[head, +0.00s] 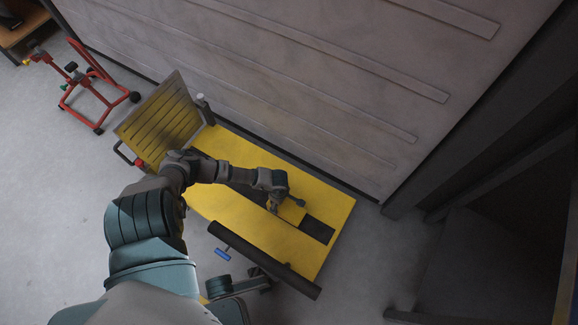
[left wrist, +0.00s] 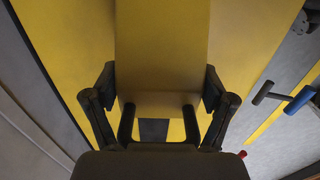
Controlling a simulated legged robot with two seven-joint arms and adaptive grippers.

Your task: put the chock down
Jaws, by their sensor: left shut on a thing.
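The chock is a yellow block (left wrist: 162,45) that fills the upper middle of the left wrist view. My left gripper (left wrist: 160,82) is shut on it, with one dark finger on each side. In the head view my left gripper (head: 279,201) is over the yellow lift platform (head: 335,205), and the chock (head: 291,212) shows beside it, close to a dark rectangular patch (head: 317,230) in the platform. The chock blends with the yellow platform, so I cannot tell whether it touches it. My right gripper is not in view.
A slatted ramp plate (head: 160,120) tilts up at the platform's far left end. A dark bar (head: 266,262) and a blue-gripped handle (head: 222,254) are along its near side. A grey wall (head: 300,80) runs behind. A red wheeled stand (head: 92,95) is at upper left.

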